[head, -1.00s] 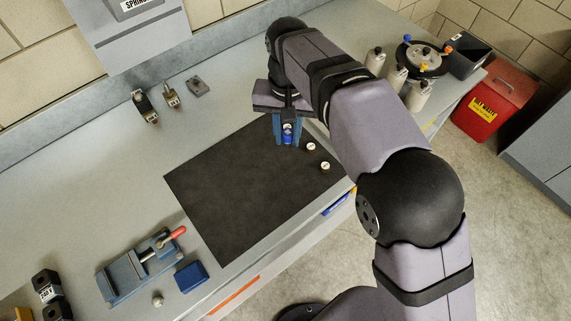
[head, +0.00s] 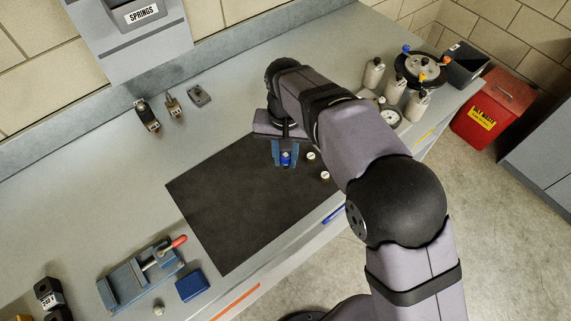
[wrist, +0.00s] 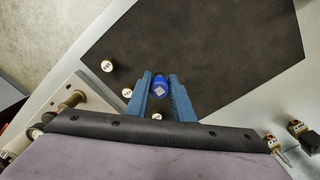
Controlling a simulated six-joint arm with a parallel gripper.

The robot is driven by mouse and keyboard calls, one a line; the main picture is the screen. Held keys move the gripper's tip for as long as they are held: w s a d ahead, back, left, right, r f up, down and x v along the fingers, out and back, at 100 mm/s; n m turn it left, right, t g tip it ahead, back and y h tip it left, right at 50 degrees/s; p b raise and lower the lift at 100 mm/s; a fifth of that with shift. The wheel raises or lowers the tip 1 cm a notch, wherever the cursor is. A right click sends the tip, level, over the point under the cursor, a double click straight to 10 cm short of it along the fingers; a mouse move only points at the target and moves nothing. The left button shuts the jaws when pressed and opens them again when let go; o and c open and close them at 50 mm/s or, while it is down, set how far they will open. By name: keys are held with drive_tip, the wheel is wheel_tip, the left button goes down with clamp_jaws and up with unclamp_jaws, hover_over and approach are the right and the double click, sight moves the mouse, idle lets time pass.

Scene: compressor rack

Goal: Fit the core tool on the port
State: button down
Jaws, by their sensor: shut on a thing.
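My gripper (wrist: 162,88) is shut on a blue cylinder (wrist: 160,87) with a pale square mark on its end. I cannot tell for sure whether it is the core tool. In the head view my gripper (head: 286,155) and the blue cylinder (head: 286,158) are over the right part of the dark mat (head: 235,215). I cannot tell whether the cylinder touches the mat. No port can be clearly made out. A brass-coloured cylindrical fitting (wrist: 75,98) stands at the left of the wrist view, partly cut off by my wrist.
Bottles (head: 374,73) and a round dark stand with coloured knobs (head: 422,68) are at the back right. A vise (head: 140,278) and blue block (head: 192,285) stand front left. The mat's left part is clear.

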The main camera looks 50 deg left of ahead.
drive_tip(key=shift+f+p, duration=1)
drive_tip(key=shift+f, duration=1.3)
drive_tip(key=shift+f, duration=0.2)
drive_tip(key=c, duration=1.5)
unclamp_jaws()
drive_tip(key=shift+c, duration=0.2)
drive_tip(key=shift+f+b, duration=0.1)
drive_tip(key=shift+b, duration=0.35)
drive_tip(key=shift+w+r+b, duration=0.1)
drive_tip(key=shift+r+b, duration=1.2)
drive_tip(key=shift+r, duration=2.5)
